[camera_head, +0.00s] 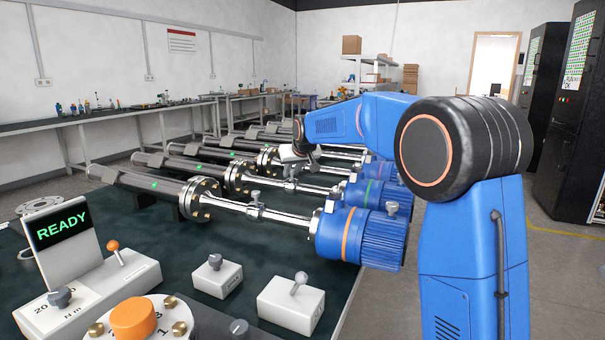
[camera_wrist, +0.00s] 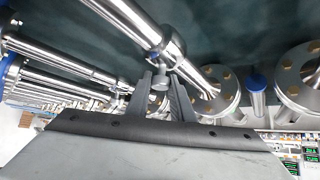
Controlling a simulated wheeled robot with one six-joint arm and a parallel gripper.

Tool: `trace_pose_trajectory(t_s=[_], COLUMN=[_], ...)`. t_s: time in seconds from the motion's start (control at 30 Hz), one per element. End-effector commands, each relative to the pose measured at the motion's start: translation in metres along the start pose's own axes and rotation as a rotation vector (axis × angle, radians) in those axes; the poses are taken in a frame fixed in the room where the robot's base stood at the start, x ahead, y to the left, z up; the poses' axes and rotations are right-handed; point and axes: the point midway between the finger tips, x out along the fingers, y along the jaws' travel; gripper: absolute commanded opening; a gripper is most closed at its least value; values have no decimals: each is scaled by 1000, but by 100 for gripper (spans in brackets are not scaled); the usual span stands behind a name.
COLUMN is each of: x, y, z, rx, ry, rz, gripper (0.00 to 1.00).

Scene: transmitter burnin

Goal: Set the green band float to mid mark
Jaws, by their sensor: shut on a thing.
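The transmitter with the green band (camera_head: 367,193) is second from the front, its shiny rod running left to a bolted flange. The float (camera_head: 290,186) is a metal collar on that rod, about midway along the part that shows. My gripper (camera_head: 291,168) comes down over it from behind. In the wrist view my gripper (camera_wrist: 160,84) has its dark fingers shut on the small knob of a float (camera_wrist: 174,50). The band colour does not show in that view. I cannot make out the mid mark.
The front transmitter, with an orange band (camera_head: 347,234), has its own float (camera_head: 255,206) and lies close by. More transmitters lie behind. A READY display (camera_head: 62,224) and small switch boxes (camera_head: 292,303) stand at the front of the dark bench. Bolted flanges (camera_wrist: 300,75) show in the wrist view.

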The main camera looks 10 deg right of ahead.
Motion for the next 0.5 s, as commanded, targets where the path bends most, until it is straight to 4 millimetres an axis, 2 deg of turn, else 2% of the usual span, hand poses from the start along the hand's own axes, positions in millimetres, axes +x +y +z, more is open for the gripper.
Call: trace_pose_trajectory(t_s=[0.33,0.37,0.4,0.43,0.5], x=[3,3,3,3,3], y=[-3,-3,-3,-3,-3], z=[-2,-2,-2,-2,-2], rx=[0,0,0,0,0], ry=[-1,-1,-1,-1,-1], rz=[1,1,1,1,1], gripper=[0,26,35,40,40])
